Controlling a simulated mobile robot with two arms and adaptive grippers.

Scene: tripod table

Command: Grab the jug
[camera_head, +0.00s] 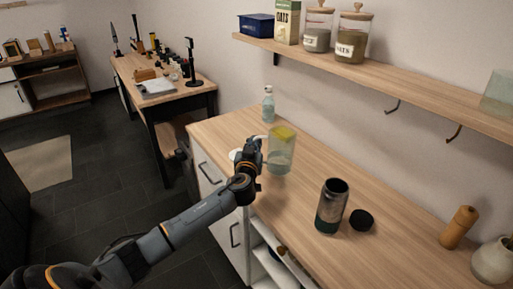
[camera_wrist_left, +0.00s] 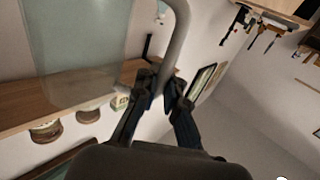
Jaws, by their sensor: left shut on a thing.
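The jug (camera_head: 281,158) is a clear, pale container with a yellow-green top, upright over the left part of the wooden counter. I cannot tell whether its base touches the counter. My left gripper (camera_head: 255,148) is at the jug's left side. In the left wrist view the jug's clear body (camera_wrist_left: 75,45) fills the upper left, and its pale curved handle (camera_wrist_left: 181,35) runs down between the fingertips of my left gripper (camera_wrist_left: 162,88), which is shut on it. My right gripper is not in view.
A clear bottle (camera_head: 268,104) stands behind the jug. A dark steel tumbler (camera_head: 331,206), a black lid (camera_head: 361,220), a wooden mill (camera_head: 459,227) and a white vase (camera_head: 493,262) stand to the right. A wall shelf (camera_head: 400,82) overhangs the counter. Counter between jug and tumbler is clear.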

